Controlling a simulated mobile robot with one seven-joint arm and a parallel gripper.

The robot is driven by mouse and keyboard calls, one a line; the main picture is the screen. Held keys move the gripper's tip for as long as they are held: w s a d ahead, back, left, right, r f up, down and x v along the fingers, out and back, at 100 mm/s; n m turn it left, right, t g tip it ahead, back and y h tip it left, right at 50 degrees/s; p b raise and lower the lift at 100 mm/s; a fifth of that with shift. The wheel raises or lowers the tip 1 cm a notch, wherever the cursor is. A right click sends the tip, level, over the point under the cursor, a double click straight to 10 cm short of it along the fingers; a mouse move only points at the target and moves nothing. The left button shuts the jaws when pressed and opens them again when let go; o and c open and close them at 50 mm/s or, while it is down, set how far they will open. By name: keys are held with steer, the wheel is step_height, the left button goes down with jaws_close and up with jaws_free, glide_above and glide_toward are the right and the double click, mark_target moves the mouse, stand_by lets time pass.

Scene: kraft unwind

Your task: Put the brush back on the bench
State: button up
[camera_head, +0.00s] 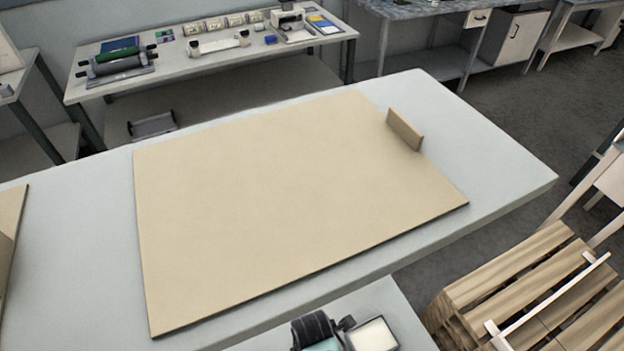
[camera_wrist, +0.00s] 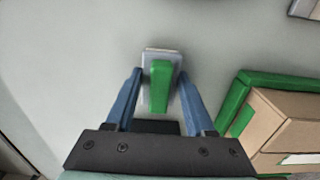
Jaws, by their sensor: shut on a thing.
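My gripper (camera_wrist: 161,76) shows in the wrist view with its two blue fingers closed on the brush (camera_wrist: 159,88). The brush has a green handle and a pale grey part at its far end, and it lies lengthwise between the fingers. Beneath it is a plain pale grey surface (camera_wrist: 60,60); I cannot tell whether the brush touches it. In the head view a long pale grey bench (camera_head: 485,160) fills the middle. Neither the brush nor my gripper's fingers can be made out in the head view.
A large tan sheet (camera_head: 290,200) covers much of the bench, with a small tan upright block (camera_head: 404,130) on its right edge. The bench's right end is clear. Wooden pallets (camera_head: 540,280) stand lower right. A green-edged tray (camera_wrist: 236,100) with a cardboard box (camera_wrist: 285,120) is right of my gripper.

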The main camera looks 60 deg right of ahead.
steer(key=shift+f, duration=0.15)
steer(key=o, duration=1.2)
step_height(320, 180, up, 12)
steer(key=shift+r, duration=0.2)
steer(key=shift+s, duration=0.1)
